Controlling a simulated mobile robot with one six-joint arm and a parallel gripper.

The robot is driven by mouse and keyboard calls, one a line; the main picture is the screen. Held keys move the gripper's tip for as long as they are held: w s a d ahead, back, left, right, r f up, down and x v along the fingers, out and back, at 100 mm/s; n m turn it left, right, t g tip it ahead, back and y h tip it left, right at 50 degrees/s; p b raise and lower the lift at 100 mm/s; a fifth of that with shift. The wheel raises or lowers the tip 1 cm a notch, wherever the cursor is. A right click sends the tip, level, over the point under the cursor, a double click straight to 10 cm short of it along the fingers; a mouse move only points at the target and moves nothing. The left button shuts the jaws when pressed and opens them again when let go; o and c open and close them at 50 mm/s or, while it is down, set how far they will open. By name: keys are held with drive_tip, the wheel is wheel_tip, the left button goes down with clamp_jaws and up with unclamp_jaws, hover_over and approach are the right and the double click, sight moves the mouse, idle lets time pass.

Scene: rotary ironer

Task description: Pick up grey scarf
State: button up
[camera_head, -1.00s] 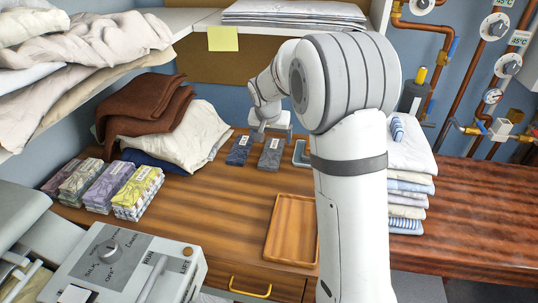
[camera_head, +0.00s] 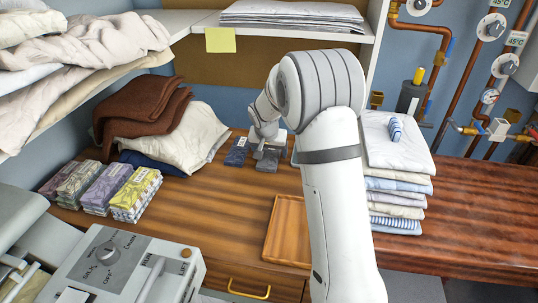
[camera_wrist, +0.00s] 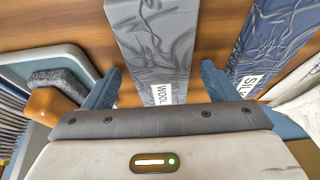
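The grey scarf (camera_wrist: 155,40) is folded into a flat strip with a white WOOL label and lies on the wooden table. In the head view the grey scarf (camera_head: 268,159) is partly hidden by my gripper (camera_head: 268,141). In the wrist view my gripper (camera_wrist: 158,86) is open, with one blue finger to each side of the labelled end. Both fingers look apart from the scarf. A dark blue scarf (camera_wrist: 270,40) labelled SILK lies just right of the right finger; it also shows in the head view (camera_head: 236,152).
A grey-rimmed tray (camera_wrist: 40,54) with a dark brush lies close left of my gripper. Folded patterned cloths (camera_head: 135,195) are at the left, an empty wooden tray (camera_head: 270,232) in front, and a folded linen stack (camera_head: 398,185) at the right. A shelf edge (camera_head: 300,32) is above.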

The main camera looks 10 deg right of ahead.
drive_tip(key=c, duration=0.9)
drive_tip(key=shift+r, duration=0.1)
